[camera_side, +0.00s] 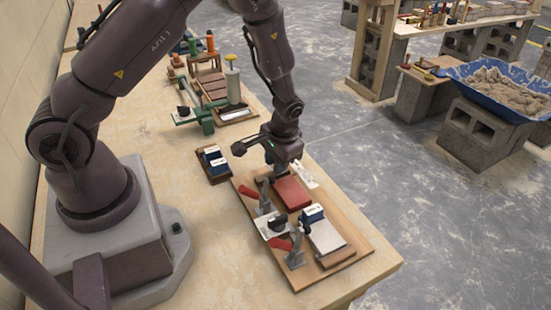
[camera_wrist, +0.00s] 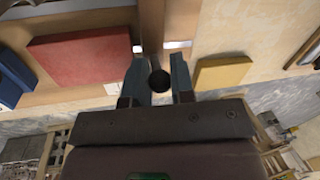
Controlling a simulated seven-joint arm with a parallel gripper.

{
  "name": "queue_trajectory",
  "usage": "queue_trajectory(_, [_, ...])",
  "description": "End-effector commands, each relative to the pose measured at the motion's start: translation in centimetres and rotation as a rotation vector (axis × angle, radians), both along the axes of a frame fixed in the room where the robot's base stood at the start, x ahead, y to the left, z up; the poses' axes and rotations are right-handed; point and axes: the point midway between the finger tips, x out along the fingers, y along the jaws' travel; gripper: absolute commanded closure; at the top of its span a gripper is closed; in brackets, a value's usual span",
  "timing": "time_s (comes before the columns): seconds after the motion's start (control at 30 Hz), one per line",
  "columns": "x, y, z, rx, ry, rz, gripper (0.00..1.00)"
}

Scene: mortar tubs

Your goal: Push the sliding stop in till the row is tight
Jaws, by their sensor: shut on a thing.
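My gripper (camera_wrist: 159,82) is shut on a round black knob (camera_wrist: 160,81), which sits between its two fingers in the wrist view. A narrow brown wooden strip (camera_wrist: 151,25) runs up from the knob. I cannot tell whether the knob belongs to the sliding stop. A red block (camera_wrist: 80,58) lies left of the fingers and a yellow block (camera_wrist: 222,72) lies right, both apart from them. In the side view my gripper (camera_side: 272,170) is low at the far end of a wooden board (camera_side: 262,243), beside the red block (camera_side: 292,191). Its fingertips are hard to make out there.
Two red-handled clamps (camera_side: 296,250), a white plate with a dark knob (camera_side: 272,228), a blue-and-white block (camera_side: 312,214) and a pale-topped block (camera_side: 326,237) crowd the board's near half. A small dark tray (camera_side: 215,165) stands left. The bench's near right corner is clear.

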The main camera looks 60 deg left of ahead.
Motion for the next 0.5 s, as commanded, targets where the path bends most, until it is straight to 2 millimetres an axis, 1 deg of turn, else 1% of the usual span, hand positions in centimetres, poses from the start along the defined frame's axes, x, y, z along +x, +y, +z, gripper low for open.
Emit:
queue_trajectory(0.03, [0.1, -1.2, 0.0, -0.002, 0.000, -0.009, 0.94])
queue_trajectory(0.1, [0.1, -2.5, 0.0, -0.002, 0.001, -0.011, 0.94])
queue_trajectory(0.2, [0.0, -3.8, 0.0, -0.002, 0.000, -0.008, 0.94])
queue_trajectory(0.3, [0.0, -4.2, 0.1, -0.002, 0.000, -0.005, 0.94])
queue_trajectory(0.5, [0.0, -4.2, 0.1, -0.003, -0.001, -0.004, 0.94])
